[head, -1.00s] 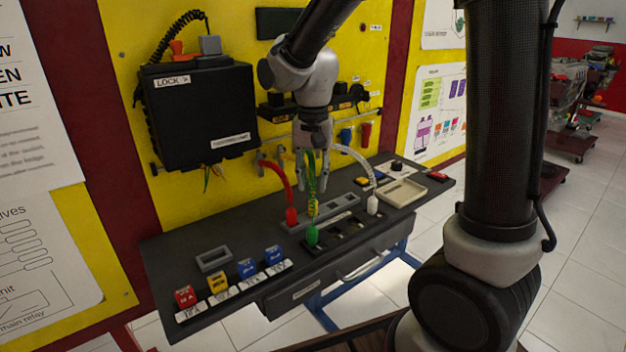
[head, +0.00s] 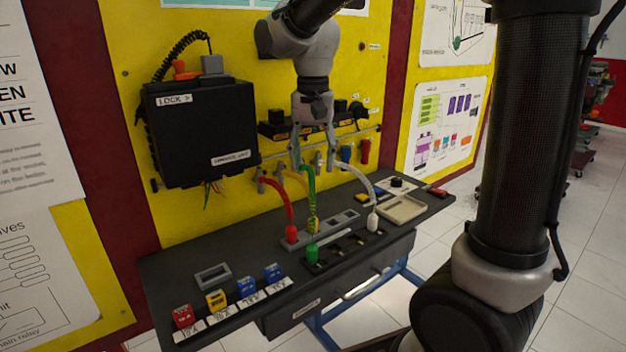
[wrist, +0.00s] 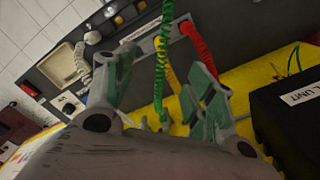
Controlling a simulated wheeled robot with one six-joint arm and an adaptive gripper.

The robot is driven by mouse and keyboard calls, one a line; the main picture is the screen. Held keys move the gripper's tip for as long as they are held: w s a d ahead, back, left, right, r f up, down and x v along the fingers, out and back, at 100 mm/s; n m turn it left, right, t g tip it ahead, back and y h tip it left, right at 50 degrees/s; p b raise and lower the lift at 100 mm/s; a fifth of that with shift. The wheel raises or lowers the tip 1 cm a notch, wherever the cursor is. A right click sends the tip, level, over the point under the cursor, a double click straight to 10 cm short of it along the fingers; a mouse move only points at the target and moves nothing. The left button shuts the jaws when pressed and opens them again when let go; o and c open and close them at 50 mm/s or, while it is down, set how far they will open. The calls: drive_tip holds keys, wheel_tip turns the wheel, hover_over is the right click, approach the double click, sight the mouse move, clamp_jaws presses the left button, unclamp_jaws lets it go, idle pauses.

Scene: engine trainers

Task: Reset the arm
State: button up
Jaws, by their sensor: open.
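My gripper (head: 312,150) hangs pointing down above the back of the dark bench, in front of the yellow panel. In the wrist view my gripper (wrist: 165,95) has its fingers spread apart, with nothing held between them. A green coiled cable (head: 309,190) hangs below it, and in the wrist view the green cable (wrist: 161,60) passes between the fingers at some distance. A red cable (head: 285,192), a yellow cable and a white cable (head: 360,180) run from the panel to plugs on the bench. Whether a finger touches any cable I cannot tell.
A black control unit box (head: 203,130) with a coiled black cord is on the panel at left. Coloured fuse blocks (head: 217,300) stand at the bench's front left. A beige tray (head: 402,208) lies at the right.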

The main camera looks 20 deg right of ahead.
wheel_tip(320, 180, up, 3)
drive_tip(key=shift+f, duration=0.1)
idle(0.3)
drive_tip(key=s+d+f+n+t, duration=0.1)
drive_tip(key=s+d+n+t, duration=0.3)
drive_tip(key=s+d, duration=1.1)
drive_tip(key=s+n, duration=0.1)
drive_tip(key=s, duration=0.3)
drive_tip(key=shift+f, duration=0.4)
